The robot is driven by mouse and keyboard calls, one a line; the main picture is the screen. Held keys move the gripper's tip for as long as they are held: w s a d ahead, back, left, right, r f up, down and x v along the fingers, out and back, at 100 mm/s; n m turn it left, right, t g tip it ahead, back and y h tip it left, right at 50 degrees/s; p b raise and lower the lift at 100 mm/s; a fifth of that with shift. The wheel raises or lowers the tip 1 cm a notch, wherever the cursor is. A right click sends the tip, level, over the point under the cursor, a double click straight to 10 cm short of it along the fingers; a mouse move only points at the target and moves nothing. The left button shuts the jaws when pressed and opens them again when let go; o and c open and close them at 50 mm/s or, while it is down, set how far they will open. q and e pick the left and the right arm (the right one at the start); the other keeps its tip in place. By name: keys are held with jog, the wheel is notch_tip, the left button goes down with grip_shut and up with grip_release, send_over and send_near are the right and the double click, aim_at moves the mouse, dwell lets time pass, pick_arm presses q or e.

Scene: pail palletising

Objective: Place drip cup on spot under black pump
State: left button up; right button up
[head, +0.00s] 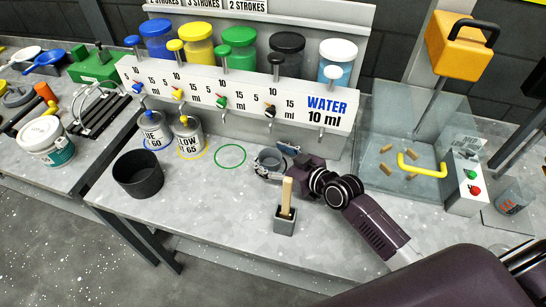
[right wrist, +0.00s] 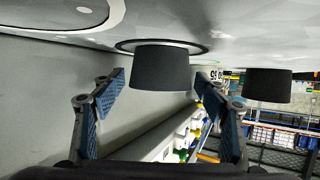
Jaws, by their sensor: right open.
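A dark drip cup (right wrist: 160,68) stands between the spread fingers of my right gripper (right wrist: 165,108) in the right wrist view, which looks upside down. A dark ring (right wrist: 122,45) surrounds the cup's base on the bench. Clear gaps show between the cup and both blue finger pads. In the head view my right gripper (head: 268,162) is low over the bench, below the black pump (head: 287,50) and right of the empty green ring (head: 230,156). There the cup is mostly hidden by the gripper. My left gripper is not in view.
A larger black bin (head: 138,175) stands at the bench's left. Blue (head: 153,130) and yellow (head: 188,137) cans stand on their spots. A small grey holder (head: 284,222) with a wooden stick stands just in front of my right gripper. A clear-walled station (head: 400,150) is at right.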

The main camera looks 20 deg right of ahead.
jog(key=v, duration=1)
jog(key=shift+s+d+b, duration=0.15)
jog(key=shift+s+b, duration=0.15)
jog(key=shift+v, duration=0.8)
jog(key=shift+r, duration=0.15)
